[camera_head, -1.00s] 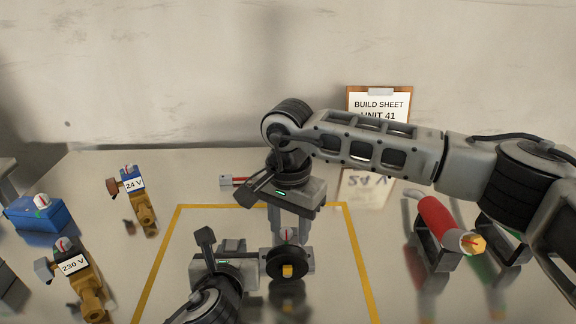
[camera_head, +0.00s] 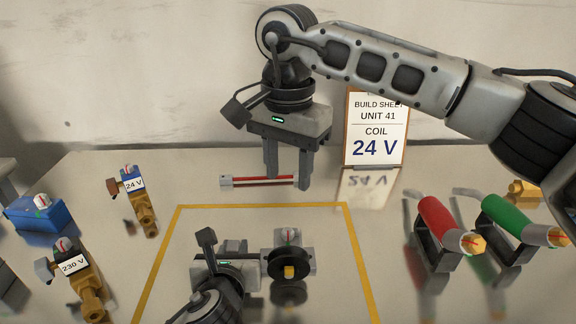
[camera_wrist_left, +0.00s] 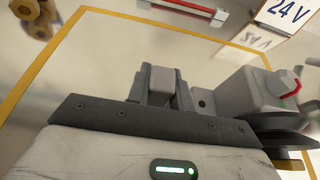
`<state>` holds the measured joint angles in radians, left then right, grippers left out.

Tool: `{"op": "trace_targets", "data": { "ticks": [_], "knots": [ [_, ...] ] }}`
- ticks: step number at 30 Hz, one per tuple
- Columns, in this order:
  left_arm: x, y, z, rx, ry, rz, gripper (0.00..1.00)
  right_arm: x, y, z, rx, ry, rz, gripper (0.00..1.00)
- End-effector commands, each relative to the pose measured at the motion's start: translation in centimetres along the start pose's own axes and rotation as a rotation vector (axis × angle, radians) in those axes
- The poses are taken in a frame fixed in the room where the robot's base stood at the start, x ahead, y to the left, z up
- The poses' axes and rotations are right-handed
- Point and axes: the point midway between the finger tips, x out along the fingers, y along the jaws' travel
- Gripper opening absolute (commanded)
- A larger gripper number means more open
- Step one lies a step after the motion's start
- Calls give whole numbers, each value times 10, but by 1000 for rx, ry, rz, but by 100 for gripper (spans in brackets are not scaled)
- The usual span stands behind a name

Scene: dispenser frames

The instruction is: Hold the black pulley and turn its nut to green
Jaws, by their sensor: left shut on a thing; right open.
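The black pulley (camera_head: 288,276) sits on a grey block inside the yellow-outlined area, with a yellow hub at its front. Its nut (camera_head: 287,235) is a pale cap with a red mark on top of the block. The nut, red mark facing, also shows in the left wrist view (camera_wrist_left: 289,82), with the pulley (camera_wrist_left: 288,143) partly cut off. My left gripper (camera_head: 262,262) is shut on a grey part of the block beside the pulley, clearer in the left wrist view (camera_wrist_left: 162,92). My right gripper (camera_head: 287,180) is open and empty, above and behind the pulley.
A red bar (camera_head: 258,181) lies near the right fingertips. A 24 V build sheet (camera_head: 375,130) stands behind. Red (camera_head: 441,222) and green (camera_head: 512,217) cylinders stand right. Valves labelled 24 V (camera_head: 140,200) and 230 V (camera_head: 82,280) and a blue box (camera_head: 35,217) stand left.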

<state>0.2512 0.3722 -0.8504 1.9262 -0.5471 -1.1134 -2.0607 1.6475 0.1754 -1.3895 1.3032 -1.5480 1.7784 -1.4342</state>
Motion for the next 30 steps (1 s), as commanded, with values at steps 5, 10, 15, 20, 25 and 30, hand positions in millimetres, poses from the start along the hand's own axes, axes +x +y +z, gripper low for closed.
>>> {"op": "trace_targets", "data": {
  "ticks": [5,10,15,20,25,30],
  "knots": [
    [0,-2,-1,-1,3,-4,30,0,0,0,0,0,0,42],
    [0,-1,-1,-1,2,-3,47,0,0,0,0,0,0,42],
    [-1,-1,0,-1,1,-2,47,0,0,0,0,0,0,42],
    [-13,-1,-1,0,1,-3,47,0,0,0,0,0,0,42],
    [-47,-1,-1,-1,2,-6,47,0,0,0,0,0,0,42],
    [-84,-1,-1,-1,3,-5,47,0,0,0,0,0,0,42]
  ]
}}
